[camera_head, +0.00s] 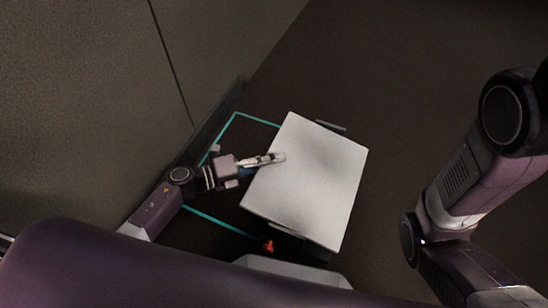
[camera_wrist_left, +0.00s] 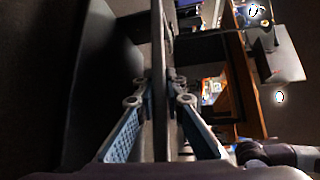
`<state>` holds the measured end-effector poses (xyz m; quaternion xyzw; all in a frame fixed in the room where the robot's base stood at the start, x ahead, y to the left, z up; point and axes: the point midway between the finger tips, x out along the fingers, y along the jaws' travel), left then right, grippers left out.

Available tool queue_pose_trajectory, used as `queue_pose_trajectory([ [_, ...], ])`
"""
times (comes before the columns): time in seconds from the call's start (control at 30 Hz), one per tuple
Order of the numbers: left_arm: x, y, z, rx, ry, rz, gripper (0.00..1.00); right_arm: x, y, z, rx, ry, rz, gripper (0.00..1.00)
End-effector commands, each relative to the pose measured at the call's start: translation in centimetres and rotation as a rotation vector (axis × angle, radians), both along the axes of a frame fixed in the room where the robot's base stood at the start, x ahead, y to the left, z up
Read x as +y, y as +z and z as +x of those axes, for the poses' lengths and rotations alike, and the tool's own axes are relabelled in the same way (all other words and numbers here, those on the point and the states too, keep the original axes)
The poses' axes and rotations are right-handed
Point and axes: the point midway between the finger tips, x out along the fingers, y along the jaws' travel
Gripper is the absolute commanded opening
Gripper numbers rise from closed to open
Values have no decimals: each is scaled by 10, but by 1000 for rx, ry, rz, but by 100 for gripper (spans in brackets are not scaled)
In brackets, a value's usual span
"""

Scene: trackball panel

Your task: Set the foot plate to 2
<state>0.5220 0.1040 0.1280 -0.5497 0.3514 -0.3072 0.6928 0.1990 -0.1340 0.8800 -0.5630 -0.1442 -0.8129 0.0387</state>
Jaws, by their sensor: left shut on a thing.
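A pale, flat, four-sided plate (camera_head: 310,185) lies turned at an angle in the middle of the head view. It is the only plate I see that could be the foot plate, and no number or scale is readable on it. My left gripper (camera_head: 278,158) reaches in from the left, its fingers at the plate's left side. In the left wrist view, the gripper's fingers (camera_wrist_left: 158,95) close on both sides of a thin upright edge (camera_wrist_left: 158,40), which appears to be the plate's. My right arm shows at the right, but its gripper is out of the picture.
A teal outline (camera_head: 222,222) runs on the dark floor around the plate's left side. A small red part (camera_head: 268,246) sits below the plate. A grey wall (camera_head: 90,90) stands at the left. Dark floor (camera_head: 430,90) is clear at the upper right.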

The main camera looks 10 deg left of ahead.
Motion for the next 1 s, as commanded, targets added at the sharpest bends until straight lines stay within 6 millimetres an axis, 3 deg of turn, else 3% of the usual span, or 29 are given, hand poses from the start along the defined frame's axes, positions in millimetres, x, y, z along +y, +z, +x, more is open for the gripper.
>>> queue_pose_trajectory([
  [0.1, 0, 0, 0, -1, -1, 1, 0, 0, 0, 0, 0, 0, 0, 37],
  [0.13, 0, 0, 0, -1, -1, 1, 11, 0, 0, 0, 0, 0, 0, 37],
  [0.3, 0, 0, 0, 0, -1, 0, 28, 0, 0, 0, 1, 0, 0, 37],
  [0.63, 5, 0, -3, 1, 0, 0, 28, 0, 0, 2, 6, 1, 1, 37],
  [1.0, 51, 8, -36, 2, -1, 3, 28, 0, 0, 1, 2, 1, 0, 37],
])
